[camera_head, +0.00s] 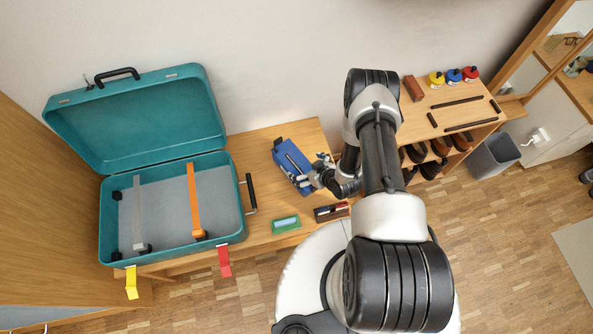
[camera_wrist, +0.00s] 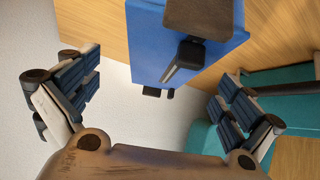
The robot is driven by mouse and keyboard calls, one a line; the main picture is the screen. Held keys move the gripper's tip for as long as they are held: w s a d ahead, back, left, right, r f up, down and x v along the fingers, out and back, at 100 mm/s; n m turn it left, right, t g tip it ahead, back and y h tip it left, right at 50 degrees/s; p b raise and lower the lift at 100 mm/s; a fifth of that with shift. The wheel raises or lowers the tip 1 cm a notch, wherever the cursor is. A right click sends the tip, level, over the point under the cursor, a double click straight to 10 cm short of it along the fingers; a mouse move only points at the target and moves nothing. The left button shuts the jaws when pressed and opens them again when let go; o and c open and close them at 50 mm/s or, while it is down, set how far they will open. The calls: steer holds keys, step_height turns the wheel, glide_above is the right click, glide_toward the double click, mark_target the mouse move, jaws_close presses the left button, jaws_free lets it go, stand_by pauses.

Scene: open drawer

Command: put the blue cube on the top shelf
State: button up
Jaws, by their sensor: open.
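A blue box-like object (camera_head: 288,171) with a dark bar across it stands on the wooden table, right of the teal case. It fills the top middle of the wrist view (camera_wrist: 150,40), where a black handle-like part (camera_wrist: 184,62) shows. I cannot make out a separate plain blue cube. My gripper (camera_head: 319,171) is at the right side of the blue object. In the wrist view my gripper (camera_wrist: 155,82) has its fingers wide apart, with nothing held between them.
An open teal case (camera_head: 242,205) takes up the table's left. A green-topped box (camera_head: 286,224) and a dark tray (camera_head: 332,212) lie near the front edge. Small yellow, blue and red items (camera_head: 454,76) stand at the shelf's back. A grey bin (camera_head: 494,156) stands right of it.

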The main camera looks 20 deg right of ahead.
mark_target(300, 167)
steer(key=shift+b+x, duration=0.3)
steer(key=shift+x, duration=0.9)
steer(key=b+x, duration=0.1)
steer(key=x, duration=0.1)
steer(key=b+x, duration=0.1)
steer(key=x, duration=0.1)
steer(key=shift+a+f, duration=0.2)
steer(key=shift+a, duration=0.2)
steer(key=shift+w+f, duration=0.15)
